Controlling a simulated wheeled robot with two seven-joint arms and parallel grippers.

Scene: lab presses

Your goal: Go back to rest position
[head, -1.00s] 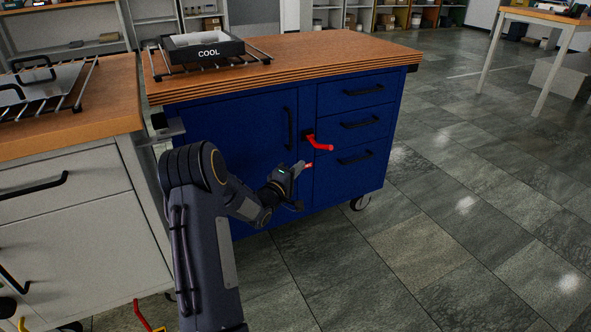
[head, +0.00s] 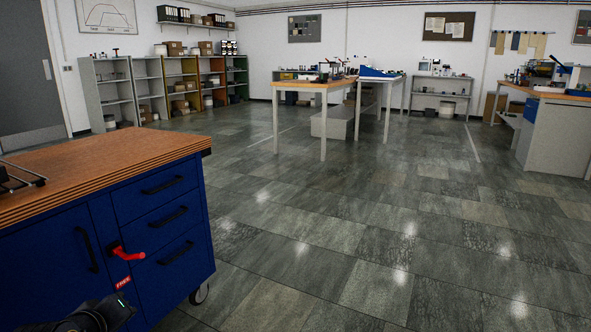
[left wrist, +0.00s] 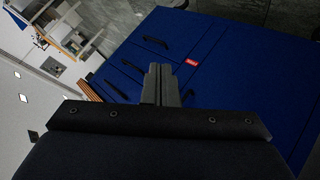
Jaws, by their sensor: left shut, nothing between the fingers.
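My left gripper (left wrist: 161,84) is shut and empty in the left wrist view, its two fingers together in front of the blue cabinet (left wrist: 140,62). In the head view, part of my left wrist and hand shows at the bottom left edge, in front of the blue cabinet (head: 45,260) and below its red handle (head: 128,254). A small red label (head: 123,283) reading FREE sits under the handle; it also shows in the left wrist view (left wrist: 191,62), apart from the fingers. My right gripper is in neither view.
The cabinet has a wooden top (head: 110,170), black pulls and a caster (head: 200,293). A wide tiled floor (head: 380,240) lies clear to the right. A work table (head: 310,87), shelves (head: 145,85) and a bench (head: 560,130) stand farther back.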

